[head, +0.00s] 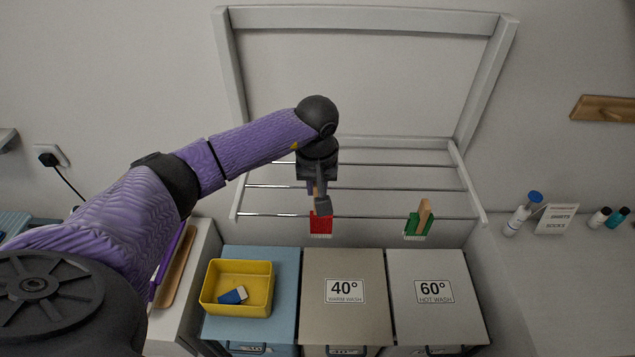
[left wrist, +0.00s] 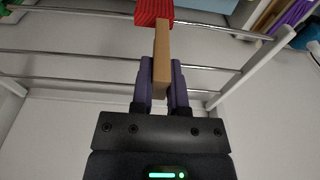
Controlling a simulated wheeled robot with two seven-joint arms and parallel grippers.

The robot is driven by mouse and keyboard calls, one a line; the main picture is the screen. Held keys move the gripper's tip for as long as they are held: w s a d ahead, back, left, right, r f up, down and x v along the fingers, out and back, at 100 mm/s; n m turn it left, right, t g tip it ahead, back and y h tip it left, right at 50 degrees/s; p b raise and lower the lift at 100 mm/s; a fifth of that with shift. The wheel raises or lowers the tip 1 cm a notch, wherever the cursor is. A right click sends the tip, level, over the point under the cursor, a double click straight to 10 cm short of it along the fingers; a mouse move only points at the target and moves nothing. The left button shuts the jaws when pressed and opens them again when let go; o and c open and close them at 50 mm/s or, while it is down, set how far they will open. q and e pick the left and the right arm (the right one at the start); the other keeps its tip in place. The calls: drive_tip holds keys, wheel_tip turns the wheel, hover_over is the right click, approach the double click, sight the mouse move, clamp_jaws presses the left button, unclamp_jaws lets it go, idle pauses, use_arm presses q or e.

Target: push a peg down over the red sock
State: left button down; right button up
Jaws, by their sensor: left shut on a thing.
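The red sock (head: 320,223) hangs over the front rail of the drying rack (head: 400,217). My left gripper (head: 319,202) is just above and behind it, shut on a wooden peg. In the left wrist view, my left gripper (left wrist: 163,85) holds the peg (left wrist: 162,55) between its two fingers, and the peg's far end reaches the red sock (left wrist: 153,11). Whether the peg sits around the sock and rail or only touches them, I cannot tell. A green sock (head: 416,226) hangs to the right with a wooden peg (head: 424,214) on it. My right gripper is out of view.
A yellow tray (head: 237,304) with a blue and white item stands on the blue bin (head: 225,338). Bins marked 40° (head: 344,266) and 60° (head: 430,266) stand below the rack. Bottles and a sign (head: 556,219) stand on the right counter.

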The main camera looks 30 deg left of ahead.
use_arm(q)
drive_tip(key=shift+w+f+b, duration=0.15)
drive_tip(key=shift+f+b, duration=0.2)
drive_tip(key=shift+f, duration=0.1)
drive_tip(key=shift+f+b, duration=0.55)
drive_tip(key=shift+b, duration=0.05)
drive_tip(key=shift+f+b, duration=1.65)
drive_tip(key=shift+f, duration=0.15)
